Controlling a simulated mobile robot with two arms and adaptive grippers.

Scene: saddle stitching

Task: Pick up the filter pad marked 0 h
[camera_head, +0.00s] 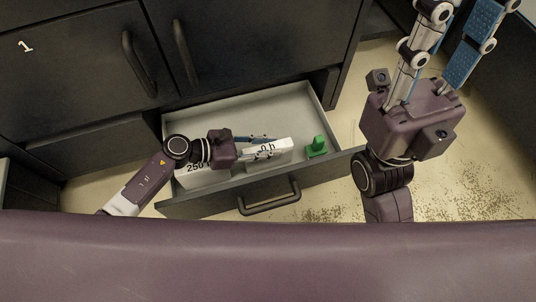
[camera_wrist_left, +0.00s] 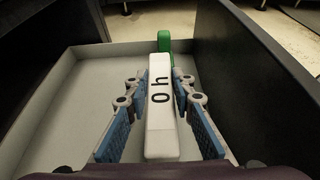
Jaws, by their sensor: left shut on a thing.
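The white filter pad marked 0 h (camera_head: 281,146) is a long block in the open drawer (camera_head: 290,101). In the left wrist view the pad (camera_wrist_left: 162,135) lies lengthwise between the fingers, its label facing up. My left gripper (camera_head: 262,148) reaches into the drawer and is shut on this pad, one blue-padded finger along each side. In the left wrist view the gripper (camera_wrist_left: 161,85) hides parts of the pad's sides. I cannot tell whether the pad touches the drawer floor. My right gripper (camera_head: 465,22) is raised at the upper right, fingers apart and empty, its tips partly cut off.
A green object (camera_head: 317,148) stands in the drawer just beyond the pad. A white block marked 250 (camera_head: 194,170) is at the drawer's left front, partly under my left arm. Dark cabinet doors (camera_head: 80,60) stand behind. Brown specks lie on the floor at the right.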

